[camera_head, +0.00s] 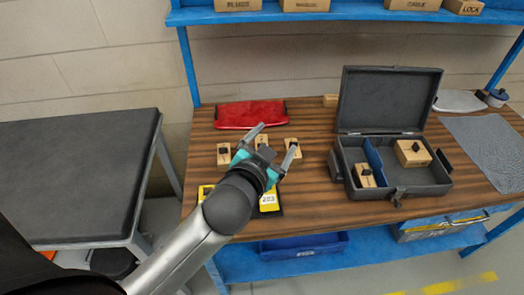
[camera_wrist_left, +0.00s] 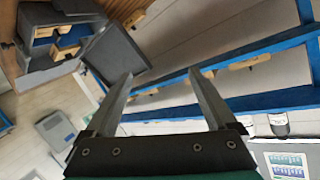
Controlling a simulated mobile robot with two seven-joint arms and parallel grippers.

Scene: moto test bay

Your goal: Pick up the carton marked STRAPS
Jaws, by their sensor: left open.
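Several brown cartons stand on the blue shelf (camera_head: 345,13) at the top of the head view, cut off by its upper edge. The cartons are at the left (camera_head: 238,5), left of the middle (camera_head: 305,5), right of the middle (camera_head: 412,4) and far right (camera_head: 464,7). The far right one seems to read LOCK; I cannot make out STRAPS on any. My left gripper (camera_head: 275,140) is open and empty above the bench, below the shelf. In the left wrist view its fingers (camera_wrist_left: 158,76) are spread, with a carton (camera_wrist_left: 250,62) beyond. My right gripper is not in view.
The wooden bench (camera_head: 315,207) holds a red pouch (camera_head: 250,114), small wooden blocks with black knobs, a yellow device (camera_head: 269,201) and an open dark case (camera_head: 390,100) with a raised lid. A grey mat (camera_head: 490,145) lies right. A dark table (camera_head: 75,170) stands left.

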